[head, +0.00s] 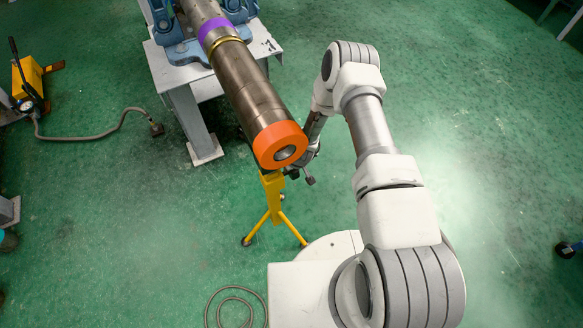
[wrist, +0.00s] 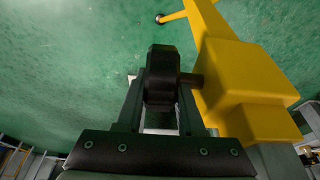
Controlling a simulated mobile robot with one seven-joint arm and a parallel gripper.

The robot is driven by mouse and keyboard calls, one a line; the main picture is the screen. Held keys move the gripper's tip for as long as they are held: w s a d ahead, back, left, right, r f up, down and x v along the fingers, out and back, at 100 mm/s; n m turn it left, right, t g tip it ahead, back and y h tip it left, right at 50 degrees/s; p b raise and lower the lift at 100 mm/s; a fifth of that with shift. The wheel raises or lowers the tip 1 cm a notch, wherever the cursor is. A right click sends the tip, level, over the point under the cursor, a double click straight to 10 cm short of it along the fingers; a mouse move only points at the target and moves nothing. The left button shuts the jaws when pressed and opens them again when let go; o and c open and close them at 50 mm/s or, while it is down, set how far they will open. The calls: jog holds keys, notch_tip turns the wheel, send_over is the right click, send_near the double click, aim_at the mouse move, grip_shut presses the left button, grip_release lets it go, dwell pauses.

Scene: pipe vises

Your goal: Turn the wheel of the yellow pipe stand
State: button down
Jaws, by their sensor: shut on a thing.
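The yellow pipe stand (head: 273,196) stands on its splayed legs under the near end of a long metal pipe (head: 245,85) with an orange end ring. It also shows large in the wrist view (wrist: 232,75), right of my gripper. The wheel is a dark knob (wrist: 162,75) on a short shaft from the stand's side. My gripper (wrist: 160,110) is shut on the wheel, with a finger on each side of it. In the head view my gripper (head: 300,172) is small and partly hidden beside the pipe's end, next to the stand.
A blue vise on a grey metal table (head: 187,75) holds the pipe's far part. A yellow hand pump (head: 32,80) stands at the left, with a hose (head: 95,136) running along the green floor. Another cable (head: 232,296) lies coiled near my base. The floor at the right is mostly clear.

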jog(key=c, duration=0.5)
grip_release()
jog(key=shift+s+d+r, duration=0.1)
jog(key=shift+s+r, duration=0.05)
jog(key=shift+r, duration=0.35)
jog(key=shift+p+v, duration=0.45)
jog(key=shift+v, duration=2.75)
